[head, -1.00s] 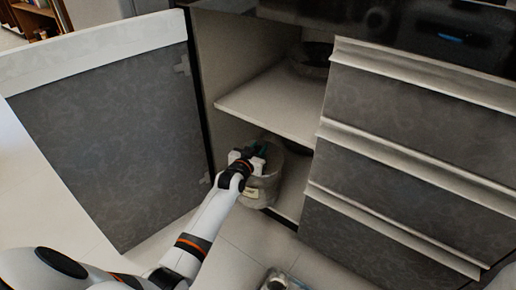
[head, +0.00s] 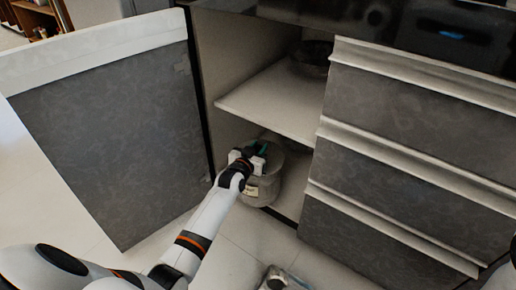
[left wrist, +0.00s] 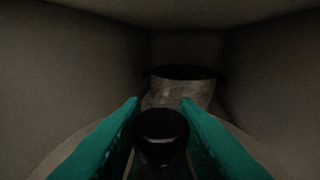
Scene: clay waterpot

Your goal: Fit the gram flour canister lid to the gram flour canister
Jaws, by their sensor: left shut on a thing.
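The gram flour canister (head: 262,191) is a pale, rounded pot with a small label. It stands on the floor of the open cabinet's lower compartment, near its front edge. My left gripper (head: 258,153) is over its top. In the left wrist view, the teal fingers of my left gripper (left wrist: 160,120) are shut on a dark round knob (left wrist: 160,138), which looks like the knob of the gram flour canister lid. Pale lid surface shows below the fingers. The lid is at the canister's mouth; I cannot tell whether it is fully seated.
A shelf (head: 270,108) lies close above my left gripper. The open cabinet door (head: 105,135) is on the left and drawers (head: 410,150) are on the right. A dark-rimmed pot (left wrist: 182,88) stands deeper inside. A dark bowl (head: 312,57) is on the shelf.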

